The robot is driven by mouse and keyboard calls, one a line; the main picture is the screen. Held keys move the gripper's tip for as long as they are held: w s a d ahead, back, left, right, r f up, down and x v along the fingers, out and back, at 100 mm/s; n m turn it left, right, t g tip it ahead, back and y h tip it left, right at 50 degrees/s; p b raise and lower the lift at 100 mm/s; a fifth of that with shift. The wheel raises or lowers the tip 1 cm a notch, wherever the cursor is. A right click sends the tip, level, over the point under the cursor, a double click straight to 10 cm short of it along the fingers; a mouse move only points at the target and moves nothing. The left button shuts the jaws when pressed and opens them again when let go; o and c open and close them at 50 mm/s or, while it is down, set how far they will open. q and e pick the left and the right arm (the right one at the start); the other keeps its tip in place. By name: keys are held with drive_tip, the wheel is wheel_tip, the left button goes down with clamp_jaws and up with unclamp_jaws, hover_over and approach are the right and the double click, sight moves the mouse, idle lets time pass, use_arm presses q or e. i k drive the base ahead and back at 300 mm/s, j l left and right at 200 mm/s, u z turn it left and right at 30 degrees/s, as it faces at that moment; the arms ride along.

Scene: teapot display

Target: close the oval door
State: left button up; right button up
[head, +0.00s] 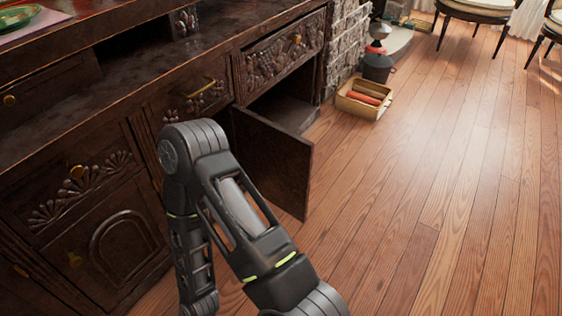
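A dark wooden cabinet door (280,165) stands open, swung out from the cabinet front over the floor. It joins the cabinet at its left edge, and the visible face looks plain and dark; I cannot make out an oval on it. The dark compartment (287,112) behind it is exposed. A shut door with an arched carving (122,245) is at the lower left. One of my arms rises from the bottom middle, bends left of the open door and hides part of it and the cabinet front. Neither gripper is in view.
The carved drawer (285,52) above the compartment has a brass knob. A box with orange-red rolls (364,98) stands on the floor beyond the door, near a black pot (378,67) and stone wall. Chairs (478,12) are far back. The floor (440,200) to the right is clear.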

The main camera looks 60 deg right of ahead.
sight(279, 160)
drive_tip(key=k+l, duration=0.1)
drive_tip(key=l, duration=0.3)
drive_tip(key=k+l+u, duration=0.1)
drive_tip(key=l, duration=0.3)
drive_tip(key=k+l, duration=0.15)
drive_tip(key=l, duration=0.2)
drive_tip(key=k+l+u, duration=0.1)
drive_tip(key=l, duration=0.3)
drive_tip(key=k+l, duration=0.2)
drive_tip(key=l, duration=0.15)
drive_tip(key=k+l+u, duration=0.1)
drive_tip(key=l, duration=0.3)
drive_tip(key=i+l, duration=0.1)
drive_tip(key=l, duration=0.5)
drive_tip(key=l+u, duration=0.1)
drive_tip(key=l, duration=0.5)
drive_tip(key=i+l, duration=0.15)
drive_tip(key=l, duration=0.5)
drive_tip(key=u, duration=0.05)
